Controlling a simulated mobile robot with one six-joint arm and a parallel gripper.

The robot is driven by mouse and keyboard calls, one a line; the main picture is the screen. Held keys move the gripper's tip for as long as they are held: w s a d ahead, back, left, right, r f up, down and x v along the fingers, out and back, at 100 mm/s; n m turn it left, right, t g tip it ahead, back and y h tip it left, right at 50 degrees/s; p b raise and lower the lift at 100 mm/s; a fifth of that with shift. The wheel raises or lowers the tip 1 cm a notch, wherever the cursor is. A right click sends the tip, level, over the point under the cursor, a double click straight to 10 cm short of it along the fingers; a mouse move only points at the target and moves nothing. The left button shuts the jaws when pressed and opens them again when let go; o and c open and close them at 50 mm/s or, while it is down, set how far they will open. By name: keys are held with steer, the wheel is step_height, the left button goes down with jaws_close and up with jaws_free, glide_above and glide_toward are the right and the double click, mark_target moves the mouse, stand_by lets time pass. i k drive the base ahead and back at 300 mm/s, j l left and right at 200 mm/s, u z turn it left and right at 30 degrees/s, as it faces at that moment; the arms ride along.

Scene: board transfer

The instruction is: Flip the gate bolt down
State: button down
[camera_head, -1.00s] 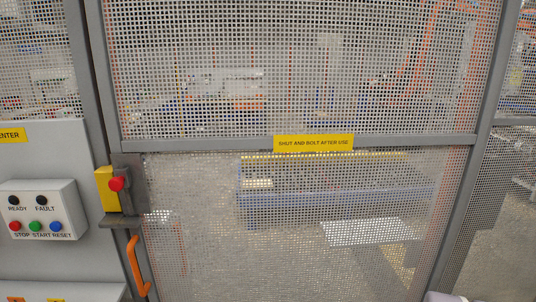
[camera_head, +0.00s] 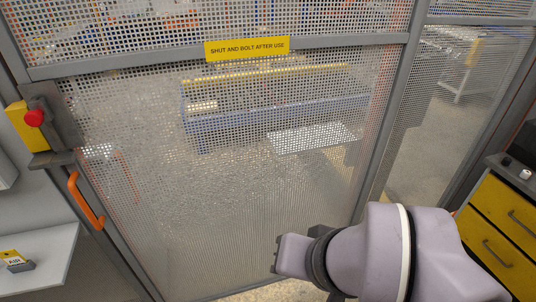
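The mesh gate (camera_head: 245,60) fills the middle of the view and looks shut in its frame. Whether the bolt is up or down is hard to make out. A yellow sign (camera_head: 246,48) on the gate's crossbar reads "SHUT AND BOLT AFTER USE". My gripper (camera_head: 280,254) is at the lower middle, far to the right of and below the bolt.
A yellow drawer cabinet (camera_head: 497,240) stands at the lower right. A grey shelf (camera_head: 50,262) with a small block marked "AIR" (camera_head: 15,261) is at the lower left. Behind the mesh is a blue conveyor-like bench (camera_head: 270,105).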

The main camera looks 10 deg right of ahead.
mark_target(41, 112)
steer(key=u, duration=1.35)
